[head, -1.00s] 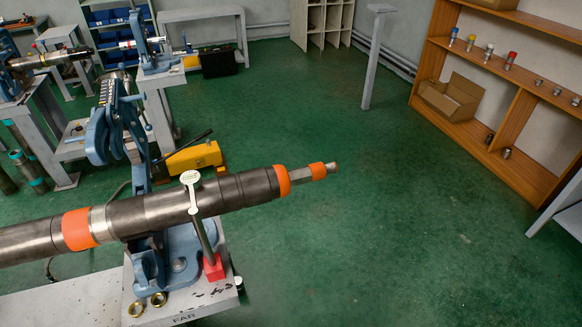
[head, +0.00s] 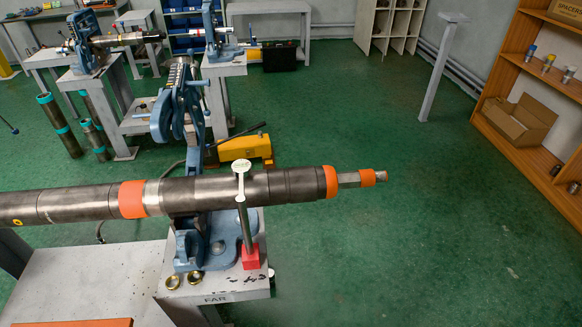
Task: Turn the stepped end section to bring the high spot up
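A long dark steel pipe assembly (head: 90,204) lies across the head view from the left edge. It rests over a blue pipe vise (head: 207,240) on a grey stand marked FAR. The vise's blue upper arm (head: 180,112) stands up behind the pipe. The end section (head: 283,185) at the right has an orange band, then a thinner hex step (head: 349,180) and a small orange collar (head: 368,178). A gauge-like post with a white round top (head: 240,167) and a red base (head: 250,257) stands in front of the pipe. I cannot make out a high spot. Neither gripper is in view.
Two brass rings (head: 184,279) lie on the grey stand (head: 225,286). A yellow pump (head: 244,148) sits behind the pipe. More vises and benches stand at the back left. A wooden shelf (head: 525,150) is at the right. Green floor is clear in the middle.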

